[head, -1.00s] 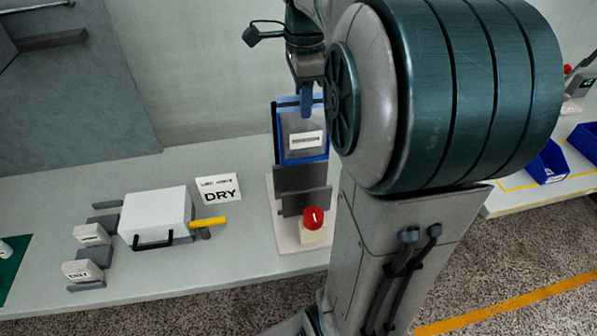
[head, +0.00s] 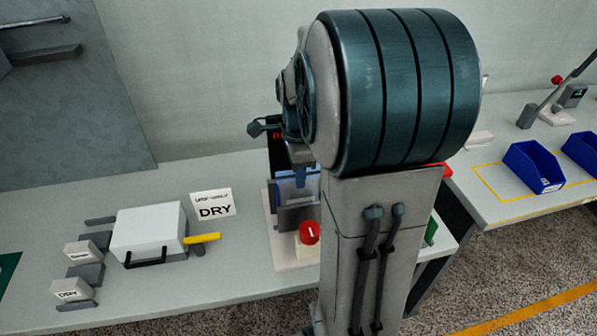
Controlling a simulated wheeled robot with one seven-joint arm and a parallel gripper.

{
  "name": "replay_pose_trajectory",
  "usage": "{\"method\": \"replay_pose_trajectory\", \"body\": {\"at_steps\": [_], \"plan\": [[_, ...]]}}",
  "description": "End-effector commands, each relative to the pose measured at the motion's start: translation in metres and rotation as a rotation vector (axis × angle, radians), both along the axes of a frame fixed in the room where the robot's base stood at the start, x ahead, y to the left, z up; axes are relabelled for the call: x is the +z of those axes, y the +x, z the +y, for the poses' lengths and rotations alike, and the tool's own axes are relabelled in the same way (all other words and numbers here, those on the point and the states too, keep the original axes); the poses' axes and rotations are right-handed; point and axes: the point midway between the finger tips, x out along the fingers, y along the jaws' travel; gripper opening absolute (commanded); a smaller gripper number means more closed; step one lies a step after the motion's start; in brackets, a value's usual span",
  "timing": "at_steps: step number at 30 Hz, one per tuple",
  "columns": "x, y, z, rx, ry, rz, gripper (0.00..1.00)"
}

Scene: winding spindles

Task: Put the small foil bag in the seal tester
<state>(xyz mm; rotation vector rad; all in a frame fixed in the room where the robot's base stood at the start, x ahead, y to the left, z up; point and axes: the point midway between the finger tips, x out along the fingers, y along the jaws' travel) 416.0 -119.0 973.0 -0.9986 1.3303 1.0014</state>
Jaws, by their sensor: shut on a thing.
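The seal tester (head: 296,219) stands on the bench left of my arm's column. It has a white base, grey plates, a red button on a pale block at its front and a black part with red characters behind. My gripper (head: 300,183) is low over the tester, blue fingertips pointing down, shut on the small foil bag (head: 284,190). The bag's blue-edged upper part shows above the front grey plate, which hides its lower part. I cannot tell how deep the bag sits or whether it touches the plates. My arm covers the tester's right side.
A white lidded box (head: 149,230) with a black handle and a yellow lever (head: 203,238) stands to the left. A DRY sign (head: 213,204) is behind it. Small labelled blocks (head: 72,289) lie farther left. Blue bins (head: 534,168) stand on the right bench.

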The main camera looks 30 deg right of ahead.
Motion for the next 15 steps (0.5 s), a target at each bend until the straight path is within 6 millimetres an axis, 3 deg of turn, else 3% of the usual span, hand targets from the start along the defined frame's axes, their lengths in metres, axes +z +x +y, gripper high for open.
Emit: {"method": "replay_pose_trajectory", "body": {"at_steps": [8,9,11,15], "plan": [[-0.003,0.0,0.0001,0.001,0.0,0.0,0.0],[-0.0026,0.0,0.0001,0.001,0.0,0.0,0.28],[-0.0021,0.0,0.0001,0.001,0.0,0.0,0.44],[-0.002,0.0,0.0001,0.001,0.0,0.0,0.44]]}}
